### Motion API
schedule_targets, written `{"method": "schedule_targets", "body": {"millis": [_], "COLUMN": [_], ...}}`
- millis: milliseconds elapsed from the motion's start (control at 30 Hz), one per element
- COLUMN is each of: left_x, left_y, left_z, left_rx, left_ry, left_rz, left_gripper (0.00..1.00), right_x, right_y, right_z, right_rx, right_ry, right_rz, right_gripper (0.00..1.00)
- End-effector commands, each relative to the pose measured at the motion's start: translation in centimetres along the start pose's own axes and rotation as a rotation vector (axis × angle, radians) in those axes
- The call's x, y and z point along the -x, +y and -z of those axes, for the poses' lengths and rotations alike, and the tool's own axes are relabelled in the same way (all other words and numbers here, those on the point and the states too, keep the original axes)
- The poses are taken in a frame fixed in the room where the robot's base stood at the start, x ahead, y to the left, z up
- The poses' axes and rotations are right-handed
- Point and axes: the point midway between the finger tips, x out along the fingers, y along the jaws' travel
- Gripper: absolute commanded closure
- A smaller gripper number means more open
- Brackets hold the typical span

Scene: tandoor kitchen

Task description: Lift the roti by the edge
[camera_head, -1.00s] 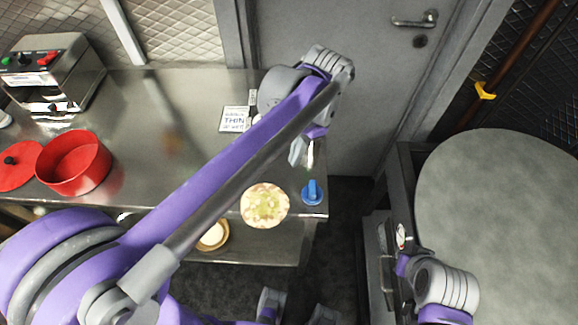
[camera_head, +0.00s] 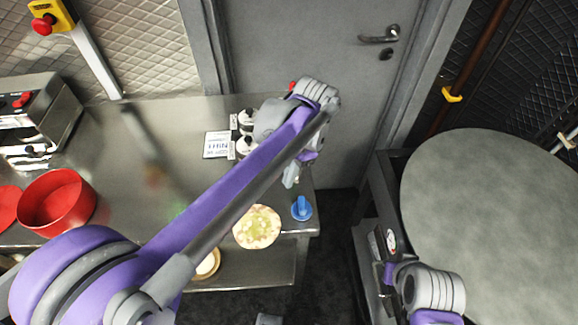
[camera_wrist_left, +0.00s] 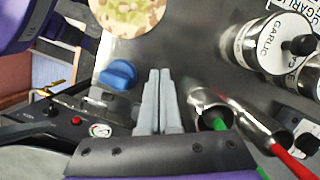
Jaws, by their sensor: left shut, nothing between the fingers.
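The roti (camera_head: 257,227), a pale round with yellow-green and brown patches, lies flat at the front edge of the steel counter in the head view. In the left wrist view the roti (camera_wrist_left: 128,12) is cut off by the top edge. My left gripper (camera_head: 291,176) is above the counter's right end, behind the roti and apart from it. In the left wrist view the left gripper's fingers (camera_wrist_left: 160,100) are together with nothing between them. My right arm shows at the lower right of the head view, but its fingers cannot be made out.
A blue knobbed object (camera_head: 301,209) stands right of the roti. Metal cylinders with green (camera_wrist_left: 220,124) and red handles lie beside my left fingers. A garlic jar (camera_wrist_left: 265,45) stands nearby. A red pot (camera_head: 57,203) is at left. A round grey table (camera_head: 490,215) is at right.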

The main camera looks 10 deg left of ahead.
Motion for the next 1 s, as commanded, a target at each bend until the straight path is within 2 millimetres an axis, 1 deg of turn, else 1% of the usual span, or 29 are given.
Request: {"method": "schedule_targets", "body": {"millis": [33,100,167,200,300,433,567,867,933,1000], "left_x": [-1.3,-2.8,-3.9,-4.2,-4.3,-4.7,-4.8,-4.8,-4.9,-5.1], "left_y": [0.0,0.0,0.0,0.0,0.0,-0.1,0.0,0.0,0.0,0.0], "left_z": [0.0,0.0,0.0,-0.6,-2.2,-3.4,-3.9,-3.9,-4.2,-4.9], "left_rx": [0.001,0.001,0.001,0.002,0.003,0.002,0.001,0.0,0.001,0.002], "left_ry": [0.0,0.0,-0.001,-0.001,0.0,0.0,0.0,0.0,0.0,0.0], "left_rz": [0.0,0.0,0.0,0.0,0.0,0.0,0.0,0.0,0.0,0.0], "left_gripper": [1.0,1.0,1.0,1.0,1.0,1.0,1.0,1.0,1.0,1.0], "right_x": [-0.1,-0.2,-0.3,-0.2,0.1,0.2,0.3,0.2,0.2,0.2], "right_y": [0.0,0.0,0.0,0.0,0.0,0.0,0.0,0.0,0.0,0.0], "right_z": [-0.1,-0.2,-0.2,-0.2,0.1,0.2,0.2,0.2,0.2,0.2], "right_rx": [0.0,0.0,0.0,0.0,0.0,0.0,0.0,0.0,0.0,0.0], "right_ry": [-0.001,-0.001,-0.002,-0.001,0.0,0.001,0.002,0.001,0.001,0.001], "right_rz": [0.0,0.0,0.0,0.0,0.0,0.0,0.0,0.0,0.0,0.0], "right_gripper": [1.0,1.0,1.0,1.0,1.0,1.0,1.0,1.0,1.0,1.0]}}
